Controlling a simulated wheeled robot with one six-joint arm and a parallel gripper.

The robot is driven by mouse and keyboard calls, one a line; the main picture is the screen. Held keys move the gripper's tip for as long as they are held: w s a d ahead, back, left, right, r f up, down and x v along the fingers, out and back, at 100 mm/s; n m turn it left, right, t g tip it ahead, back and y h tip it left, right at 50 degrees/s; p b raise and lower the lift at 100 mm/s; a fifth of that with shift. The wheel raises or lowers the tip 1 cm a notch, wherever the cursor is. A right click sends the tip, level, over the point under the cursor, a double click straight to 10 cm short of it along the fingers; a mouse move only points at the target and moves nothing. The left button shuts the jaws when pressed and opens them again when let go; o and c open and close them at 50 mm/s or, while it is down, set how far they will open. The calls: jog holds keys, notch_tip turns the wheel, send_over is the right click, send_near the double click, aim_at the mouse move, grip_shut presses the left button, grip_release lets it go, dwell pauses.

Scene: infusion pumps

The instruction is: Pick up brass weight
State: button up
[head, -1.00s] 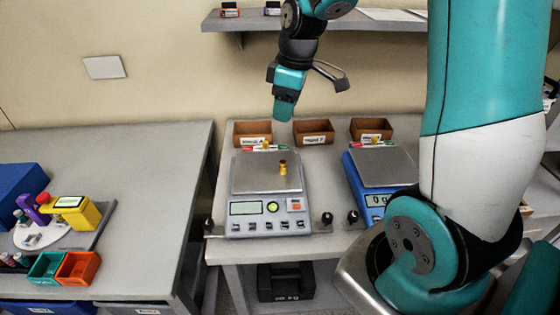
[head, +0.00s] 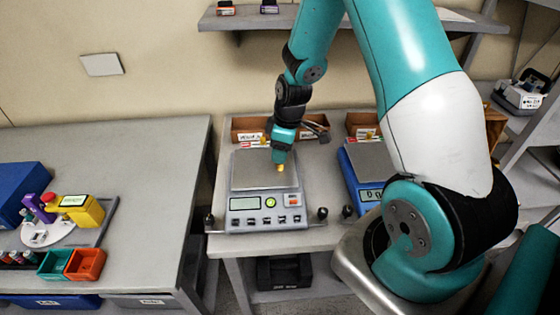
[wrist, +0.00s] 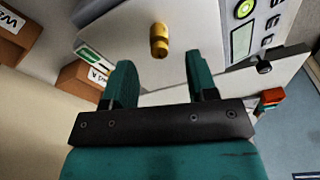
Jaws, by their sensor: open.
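The brass weight (wrist: 159,41) is a small knobbed gold cylinder standing on the pan of the grey scale (head: 244,177). In the head view the weight (head: 280,167) shows just under the tip of my gripper (head: 281,154). In the wrist view my gripper (wrist: 158,82) is open, with its two green fingers apart. The weight lies beyond the fingertips, roughly midway between them, and nothing is between the fingers. The scale's pan (wrist: 125,22) also shows there.
A blue scale (head: 372,160) stands to the right of the grey one. Brown bins (head: 248,124) line the back of the table. A wall shelf (head: 350,18) hangs above. Black knobs (head: 322,213) flank the grey scale. The left table (head: 150,190) has clear room on its right half.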

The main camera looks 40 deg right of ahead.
jog(key=shift+w+a+f+p, duration=0.1)
jog(key=shift+f+p, duration=0.3)
jog(key=shift+f, duration=1.2)
grip_shut()
jog(key=shift+r, duration=0.1)
